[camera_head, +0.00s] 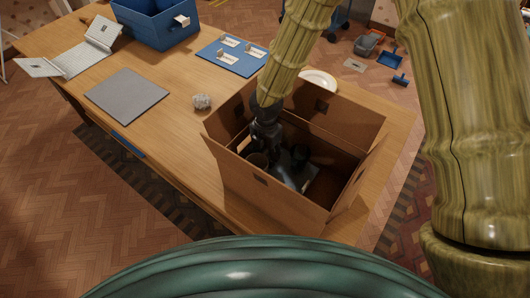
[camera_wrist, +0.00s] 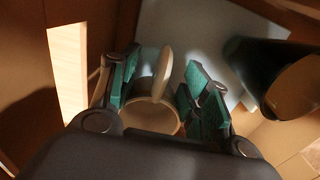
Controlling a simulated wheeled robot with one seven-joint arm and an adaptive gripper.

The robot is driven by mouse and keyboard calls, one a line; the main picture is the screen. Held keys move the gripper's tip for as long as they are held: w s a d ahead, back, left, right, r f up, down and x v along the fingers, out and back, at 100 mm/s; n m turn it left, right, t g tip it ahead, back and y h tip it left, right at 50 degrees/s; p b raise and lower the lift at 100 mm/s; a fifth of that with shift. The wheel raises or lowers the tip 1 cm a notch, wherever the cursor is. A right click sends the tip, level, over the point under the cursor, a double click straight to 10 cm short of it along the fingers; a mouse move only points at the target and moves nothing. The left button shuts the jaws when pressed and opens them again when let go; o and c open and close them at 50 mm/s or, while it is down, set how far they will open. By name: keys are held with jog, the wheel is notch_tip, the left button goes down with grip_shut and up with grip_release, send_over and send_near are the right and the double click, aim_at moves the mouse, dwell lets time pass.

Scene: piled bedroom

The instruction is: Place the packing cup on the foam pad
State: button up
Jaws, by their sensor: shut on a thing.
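A beige cup (camera_wrist: 152,118) sits between my gripper's teal finger pads in the wrist view, with its upright handle between them. My gripper (camera_wrist: 160,95) is shut on it. Whether the cup touches the box floor is hard to tell. A flat grey square, seemingly the foam pad (camera_head: 127,95), lies bare on the table left of the box.
A dark cup-like thing (camera_wrist: 270,75) stands near my gripper in the box, over a pale sheet (camera_wrist: 200,35). The box walls and flaps surround my gripper.

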jog(key=shift+f, duration=0.1)
jog(key=o, duration=1.5)
notch_tip(320, 180, up, 12)
jog(key=shift+r+b, duration=0.15)
jog(key=shift+b, duration=0.95)
